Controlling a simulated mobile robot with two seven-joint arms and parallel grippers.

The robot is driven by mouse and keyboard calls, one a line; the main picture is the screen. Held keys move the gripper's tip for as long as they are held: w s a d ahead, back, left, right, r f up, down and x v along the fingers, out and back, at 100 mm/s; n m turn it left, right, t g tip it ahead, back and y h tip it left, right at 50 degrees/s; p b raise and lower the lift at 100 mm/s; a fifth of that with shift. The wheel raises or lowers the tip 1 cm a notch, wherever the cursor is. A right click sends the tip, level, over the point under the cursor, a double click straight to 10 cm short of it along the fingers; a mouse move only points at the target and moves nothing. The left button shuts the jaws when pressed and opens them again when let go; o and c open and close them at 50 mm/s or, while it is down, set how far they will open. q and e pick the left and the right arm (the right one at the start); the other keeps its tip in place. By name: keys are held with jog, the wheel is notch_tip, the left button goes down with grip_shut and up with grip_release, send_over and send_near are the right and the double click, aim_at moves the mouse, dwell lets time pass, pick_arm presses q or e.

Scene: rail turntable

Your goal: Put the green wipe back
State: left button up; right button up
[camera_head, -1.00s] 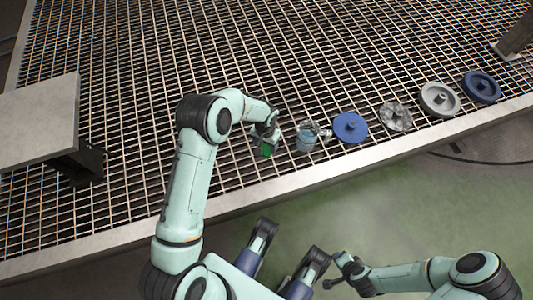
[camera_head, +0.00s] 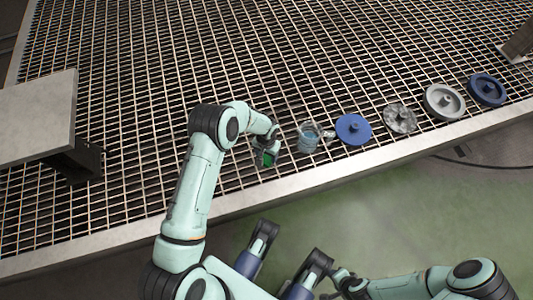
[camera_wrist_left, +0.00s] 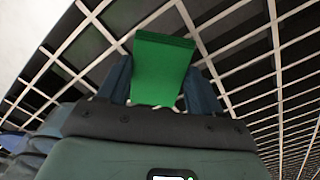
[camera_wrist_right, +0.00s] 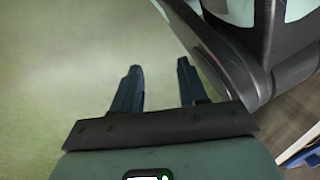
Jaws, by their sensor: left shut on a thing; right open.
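The green wipe (camera_head: 265,159) is a small flat green piece, held at the tips of my left gripper (camera_head: 267,152) over the metal grating. In the left wrist view the green wipe (camera_wrist_left: 163,70) sits between the two dark fingers of my left gripper (camera_wrist_left: 162,88), which are shut on it. Grating bars show behind it; I cannot tell whether it touches them. My right gripper (camera_wrist_right: 158,88) is open and empty over the green floor in the right wrist view. In the head view the right gripper is mostly hidden by my own body parts.
A clear container with bluish contents (camera_head: 308,137) stands just right of the left gripper. A row of wheel-like discs follows: blue (camera_head: 353,129), mottled grey (camera_head: 400,117), light grey (camera_head: 444,101) and dark blue (camera_head: 487,89). A grey block (camera_head: 40,115) is at left. The grating's middle is clear.

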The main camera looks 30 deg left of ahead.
aim_at(267, 156)
pick_arm(q)
jog(key=shift+f, duration=0.15)
jog(key=o, duration=0.9)
jog(key=shift+o, duration=0.2)
pick_arm(e)
jog(key=shift+s+f, duration=0.1)
jog(key=shift+s, duration=0.05)
pick_arm(q)
jog(key=shift+r, duration=0.35)
notch_tip(267, 156, up, 12)
jog(key=p, duration=0.3)
pick_arm(e)
jog(key=w+a+r+t, duration=0.1)
jog(key=w+r+t, duration=0.1)
jog(key=w+r, duration=0.3)
jog(key=shift+w+r, duration=0.4)
jog(key=shift+w, duration=0.4)
pick_arm(q)
jog(key=shift+f, duration=0.15)
